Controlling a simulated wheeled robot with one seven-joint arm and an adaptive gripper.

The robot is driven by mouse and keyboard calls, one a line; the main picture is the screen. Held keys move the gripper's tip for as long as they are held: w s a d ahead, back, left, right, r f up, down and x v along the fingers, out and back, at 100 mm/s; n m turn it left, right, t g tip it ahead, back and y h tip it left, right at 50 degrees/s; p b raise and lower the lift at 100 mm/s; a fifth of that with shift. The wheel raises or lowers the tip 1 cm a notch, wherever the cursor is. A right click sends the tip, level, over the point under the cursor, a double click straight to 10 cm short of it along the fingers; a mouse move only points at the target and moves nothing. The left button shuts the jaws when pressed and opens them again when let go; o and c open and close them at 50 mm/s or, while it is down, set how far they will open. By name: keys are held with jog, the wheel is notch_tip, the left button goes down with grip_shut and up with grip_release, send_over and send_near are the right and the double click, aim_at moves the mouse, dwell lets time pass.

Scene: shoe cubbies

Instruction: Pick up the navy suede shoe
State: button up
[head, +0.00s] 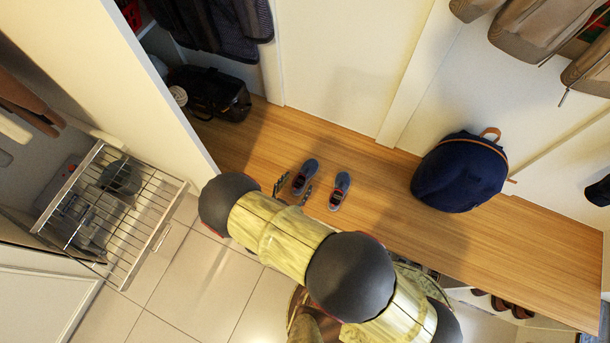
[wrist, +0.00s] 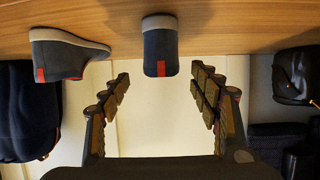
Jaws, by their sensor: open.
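Two dark blue-grey shoes with red accents stand side by side on the wooden bench, the left shoe (head: 304,177) and the right shoe (head: 340,191). They look like a matching pair. The wrist view appears upside down; one shoe (wrist: 160,45) shows end-on with a red tab, centred ahead of my gripper (wrist: 160,75). The other shoe (wrist: 68,58) shows from the side at the left. My gripper (head: 293,190) is open, at the near end of the left shoe in the head view. I cannot tell whether its fingers reach around that shoe.
The wooden bench (head: 400,225) has a navy backpack (head: 462,172) at right and a black bag (head: 207,93) at far left. Coats hang above. A wire rack (head: 110,215) juts out at left. More shoes sit below the bench. Bare bench surrounds the pair.

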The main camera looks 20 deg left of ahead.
aim_at(302, 178)
jog(key=b+x, duration=0.1)
jog(key=x, duration=0.2)
jog(key=b+x, duration=0.2)
jog(key=x, duration=0.1)
jog(key=shift+s+a+f, duration=0.1)
jog(key=shift+f, duration=0.35)
jog(key=shift+w, duration=0.3)
jog(key=shift+c, duration=0.5)
jog(key=c, duration=1.1)
jog(key=shift+c, duration=0.5)
jog(key=shift+r, duration=0.2)
